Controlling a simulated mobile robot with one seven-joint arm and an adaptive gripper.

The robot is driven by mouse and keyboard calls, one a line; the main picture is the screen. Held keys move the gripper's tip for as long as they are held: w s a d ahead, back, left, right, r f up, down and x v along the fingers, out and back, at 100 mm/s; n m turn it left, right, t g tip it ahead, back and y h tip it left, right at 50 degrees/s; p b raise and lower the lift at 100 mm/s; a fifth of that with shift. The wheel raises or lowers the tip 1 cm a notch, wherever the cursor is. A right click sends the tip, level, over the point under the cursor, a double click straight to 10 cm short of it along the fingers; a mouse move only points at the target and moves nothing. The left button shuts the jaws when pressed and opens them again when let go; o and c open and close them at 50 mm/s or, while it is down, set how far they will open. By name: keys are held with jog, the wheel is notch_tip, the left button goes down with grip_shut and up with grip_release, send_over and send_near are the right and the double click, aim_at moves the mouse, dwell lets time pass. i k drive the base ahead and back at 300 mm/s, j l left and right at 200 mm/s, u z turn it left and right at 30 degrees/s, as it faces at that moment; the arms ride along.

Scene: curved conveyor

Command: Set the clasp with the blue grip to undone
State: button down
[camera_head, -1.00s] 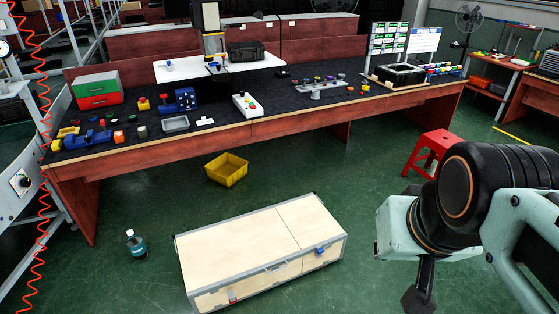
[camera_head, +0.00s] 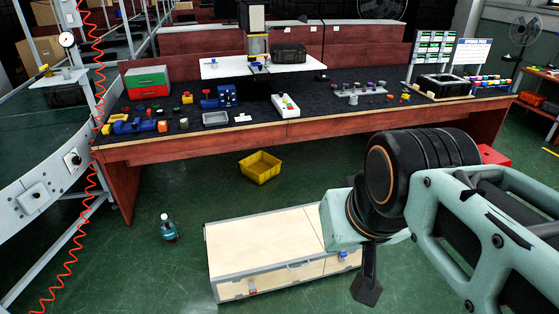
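A pale wooden case (camera_head: 265,242) with grey metal edging lies on the green floor. Its front has a small clasp with a blue grip (camera_head: 343,256) near the right end and a clasp with a red grip (camera_head: 252,291) near the left end. Whether the blue clasp is done up or undone is too small to tell. My gripper (camera_head: 367,290) shows as a dark part below the pale green wrist, right of the blue clasp in the picture. Its fingers are not clear enough to judge. My arm hides the case's right rear corner.
A yellow bin (camera_head: 260,178) and a bottle (camera_head: 168,230) stand on the floor behind and left of the case. A long workbench (camera_head: 200,148) with many parts spans the back. A conveyor (camera_head: 45,155) stands left. A red stool (camera_head: 494,155) is partly behind my arm.

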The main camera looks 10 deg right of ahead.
aim_at(344, 254)
jog(key=i+l+u, duration=0.1)
jog(key=u, duration=0.4)
jog(key=i+l+u, duration=0.1)
jog(key=l+u, duration=1.15)
jog(key=l, duration=0.55)
jog(key=k+l+u, duration=0.25)
jog(key=l, duration=1.15)
jog(key=k+l, duration=0.15)
jog(key=l, duration=1.1)
jog(key=k+l+u, duration=0.45)
jog(key=i+j, duration=0.1)
